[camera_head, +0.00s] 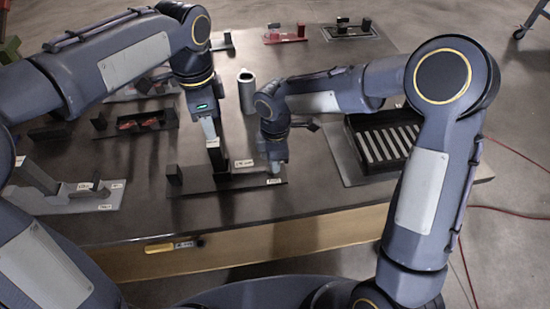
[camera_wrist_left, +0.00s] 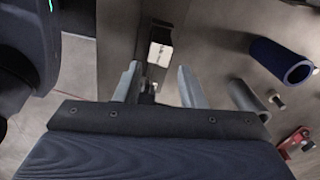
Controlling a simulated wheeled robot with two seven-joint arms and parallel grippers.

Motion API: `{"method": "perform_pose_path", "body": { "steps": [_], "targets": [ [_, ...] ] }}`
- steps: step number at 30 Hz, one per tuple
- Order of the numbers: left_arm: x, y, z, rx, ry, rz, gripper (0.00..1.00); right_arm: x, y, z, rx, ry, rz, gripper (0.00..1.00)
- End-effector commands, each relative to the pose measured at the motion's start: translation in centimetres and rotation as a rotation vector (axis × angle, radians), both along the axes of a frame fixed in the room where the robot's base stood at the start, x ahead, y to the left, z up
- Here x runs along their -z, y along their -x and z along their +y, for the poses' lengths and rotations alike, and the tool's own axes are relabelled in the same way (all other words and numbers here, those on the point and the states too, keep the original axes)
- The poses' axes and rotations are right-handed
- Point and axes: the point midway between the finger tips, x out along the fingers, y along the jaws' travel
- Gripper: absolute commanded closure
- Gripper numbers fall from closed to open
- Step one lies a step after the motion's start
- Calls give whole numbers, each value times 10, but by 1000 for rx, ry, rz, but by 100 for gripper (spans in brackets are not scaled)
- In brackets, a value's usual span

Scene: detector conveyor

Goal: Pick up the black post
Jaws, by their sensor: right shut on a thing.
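The black post (camera_head: 216,158) stands on a long dark base plate (camera_head: 205,187) near the table's front edge. My left gripper (camera_head: 210,132) points down directly above the post's top. In the left wrist view its two fingers (camera_wrist_left: 160,88) are apart, with a dark piece with a white patch (camera_wrist_left: 160,53) showing between and beyond them. I cannot tell whether the fingers touch the post. My right gripper (camera_head: 275,166) is low at the right end of the base plate and shut on it; its fingertips are partly hidden by the wrist.
A grey-green cylinder (camera_head: 246,91) stands behind the post. A black tray with pale slats (camera_head: 385,143) is at the right. Fixtures with red parts (camera_head: 140,122) and a grey bracket (camera_head: 68,193) are at the left. A yellow-handled tool (camera_head: 160,247) is at the front edge.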

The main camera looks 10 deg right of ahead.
Motion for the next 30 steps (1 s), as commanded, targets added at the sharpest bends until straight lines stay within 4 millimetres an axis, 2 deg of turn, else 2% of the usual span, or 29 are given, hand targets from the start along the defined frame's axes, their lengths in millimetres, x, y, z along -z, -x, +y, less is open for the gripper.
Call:
{"method": "perform_pose_path", "body": {
  "steps": [2, 6, 8, 11, 18, 24, 30],
  "targets": [
    [0, 0, 0, 0, 0, 0, 64, 0, 0, 0, 0, 0, -1, 100],
    [0, 0, 0, -26, 0, 0, 47, 0, 0, 0, 0, -1, -1, 100],
    [0, 0, -1, -73, 0, 0, 47, -1, 0, 0, 0, -1, -1, 100],
    [0, 1, -2, -220, 0, 0, 47, -1, 0, 0, 0, -1, -2, 100],
    [2, 4, -5, -780, -1, 0, 47, -1, -1, 0, 0, -1, -2, 100],
    [2, 6, -7, -1178, 0, 0, 47, -1, -1, 0, 0, -1, -2, 100],
    [5, 6, -8, -1374, -1, 0, 47, -1, -1, 0, 0, -1, -2, 100]
  ]
}}
